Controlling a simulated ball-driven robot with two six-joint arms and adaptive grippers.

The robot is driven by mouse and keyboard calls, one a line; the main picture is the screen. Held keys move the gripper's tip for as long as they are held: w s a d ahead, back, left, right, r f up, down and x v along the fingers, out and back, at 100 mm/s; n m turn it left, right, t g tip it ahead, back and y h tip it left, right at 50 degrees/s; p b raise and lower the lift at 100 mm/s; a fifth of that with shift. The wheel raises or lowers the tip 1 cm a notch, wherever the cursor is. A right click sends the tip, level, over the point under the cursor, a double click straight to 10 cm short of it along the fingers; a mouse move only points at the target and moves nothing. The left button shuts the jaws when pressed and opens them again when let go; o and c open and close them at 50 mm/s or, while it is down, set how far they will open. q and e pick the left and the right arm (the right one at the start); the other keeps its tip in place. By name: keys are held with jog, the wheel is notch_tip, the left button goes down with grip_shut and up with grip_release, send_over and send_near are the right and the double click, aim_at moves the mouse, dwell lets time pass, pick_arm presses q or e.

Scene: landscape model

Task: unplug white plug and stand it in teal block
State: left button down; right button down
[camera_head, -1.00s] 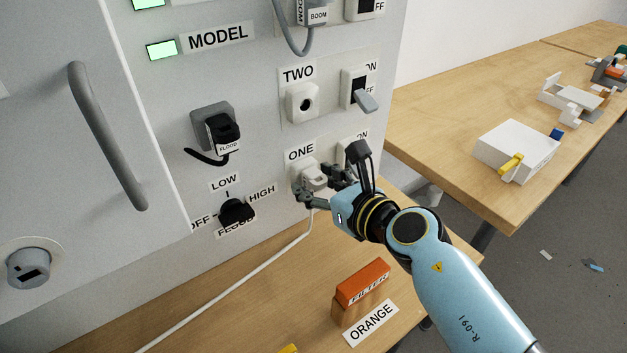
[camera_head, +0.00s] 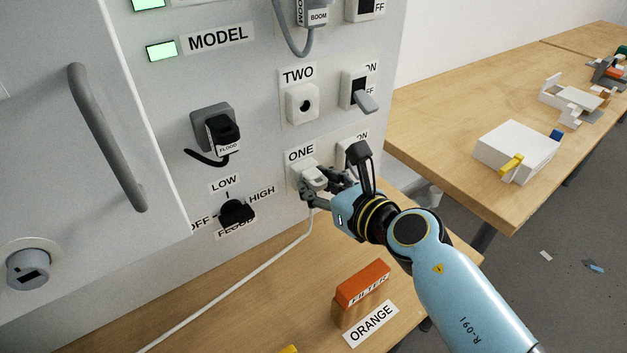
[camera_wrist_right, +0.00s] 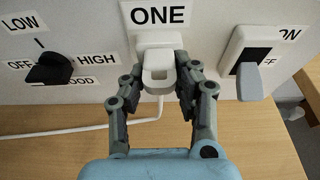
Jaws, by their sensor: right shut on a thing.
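The white plug (camera_head: 314,181) sits in the socket (camera_head: 299,169) labelled ONE on the grey panel. Its white cable (camera_head: 235,289) hangs down and runs left along the table. My right gripper (camera_head: 318,189) is shut on the plug, its fingers on either side. In the right wrist view the plug (camera_wrist_right: 158,76) stands between the two fingertips (camera_wrist_right: 158,88), against the panel under the ONE label. No teal block shows in these frames. My left gripper is not in view.
A switch with a grey lever (camera_wrist_right: 249,80) is right of the plug, a black LOW/HIGH knob (camera_head: 236,212) left. An orange FILTER block (camera_head: 363,284) stands on the table (camera_head: 240,325) below. A black FLOOD plug (camera_head: 222,133) and empty socket TWO (camera_head: 302,103) are above.

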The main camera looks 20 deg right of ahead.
jog(key=shift+s, duration=0.1)
jog(key=shift+s+d, duration=0.15)
jog(key=shift+s, duration=0.1)
jog(key=shift+s+d, duration=0.1)
jog(key=shift+s, duration=0.2)
jog(key=shift+s+d, duration=0.2)
jog(key=shift+s, duration=0.4)
jog(key=shift+s+d, duration=0.2)
jog(key=shift+s, duration=0.35)
jog(key=shift+d, duration=0.1)
